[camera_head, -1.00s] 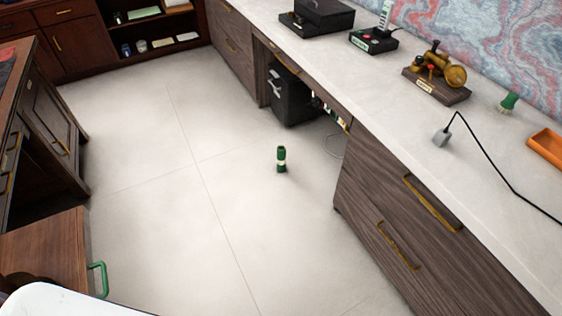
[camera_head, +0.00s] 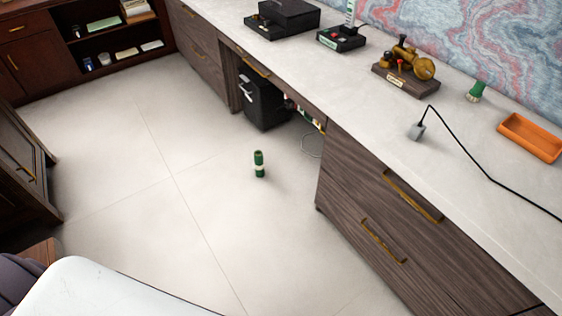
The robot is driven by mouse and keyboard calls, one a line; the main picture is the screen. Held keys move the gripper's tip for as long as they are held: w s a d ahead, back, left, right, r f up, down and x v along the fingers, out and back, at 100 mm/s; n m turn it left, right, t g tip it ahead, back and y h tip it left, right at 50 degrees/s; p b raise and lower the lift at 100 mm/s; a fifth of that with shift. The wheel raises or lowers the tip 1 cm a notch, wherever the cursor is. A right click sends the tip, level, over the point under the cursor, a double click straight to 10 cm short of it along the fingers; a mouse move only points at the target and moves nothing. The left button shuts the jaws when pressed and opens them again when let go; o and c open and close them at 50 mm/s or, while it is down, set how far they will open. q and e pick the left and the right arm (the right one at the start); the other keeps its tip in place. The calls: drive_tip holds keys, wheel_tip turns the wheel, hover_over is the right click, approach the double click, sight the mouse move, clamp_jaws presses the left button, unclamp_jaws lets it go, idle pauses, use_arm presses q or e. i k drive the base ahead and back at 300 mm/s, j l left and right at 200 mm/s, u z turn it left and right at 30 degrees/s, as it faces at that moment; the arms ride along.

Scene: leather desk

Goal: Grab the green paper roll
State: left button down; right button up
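A small green cylinder with a pale band (camera_head: 259,164), which looks like the green paper roll, stands upright on the pale floor in the middle of the view. It is apart from the furniture around it. Neither of my grippers shows in the head view, so I cannot see whether they are open or shut.
A long counter with wooden drawers (camera_head: 372,215) runs along the right. A black cabinet (camera_head: 264,103) stands under it. A dark wooden cabinet (camera_head: 22,165) is at left. Bookshelves (camera_head: 110,38) are at the back. The tiled floor (camera_head: 130,190) is largely clear.

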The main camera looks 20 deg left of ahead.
sight(258, 155)
drive_tip(key=i+j+z, duration=0.15)
drive_tip(key=j, duration=0.2)
drive_tip(key=i+j+z, duration=0.15)
drive_tip(key=j, duration=0.25)
drive_tip(key=i+j+z, duration=0.15)
drive_tip(key=j, duration=0.25)
drive_tip(key=i+j+z, duration=0.15)
drive_tip(key=j, duration=0.3)
